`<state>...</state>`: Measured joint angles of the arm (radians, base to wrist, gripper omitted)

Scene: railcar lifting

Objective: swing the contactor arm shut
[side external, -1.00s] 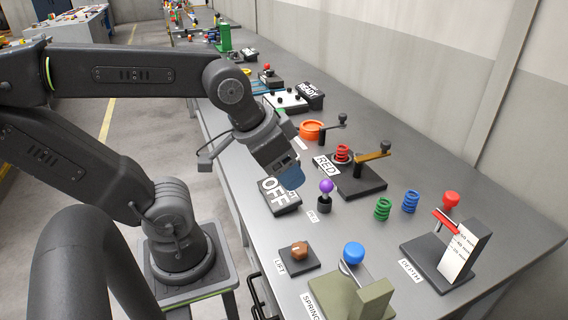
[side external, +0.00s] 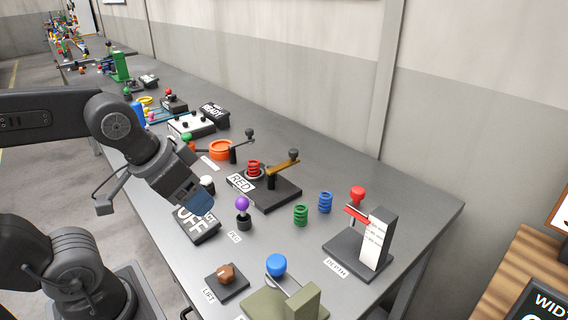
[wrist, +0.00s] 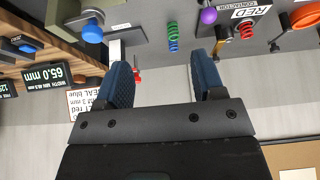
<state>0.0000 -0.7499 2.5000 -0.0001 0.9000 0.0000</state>
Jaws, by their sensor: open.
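The contactor stands on a black base (side external: 287,195) behind the RED label (side external: 240,182). Its brass-coloured arm (side external: 283,167) sits on a dark post and points to the back right, with a dark knob (side external: 294,154) at its far end. A red spring (side external: 254,168) stands at the left of the base, and the brass arm is angled away from it. The spring and label also show at the upper right of the wrist view (wrist: 246,30). My gripper (side external: 201,206) is above the OFF sign, front left of the contactor and apart from it. Its blue fingers (wrist: 161,65) are open with nothing between them.
A purple-knobbed peg (side external: 243,210) stands between my gripper and the contactor. An orange ring fixture (side external: 220,150) is behind. The OFF sign (side external: 197,228) lies beneath my gripper.

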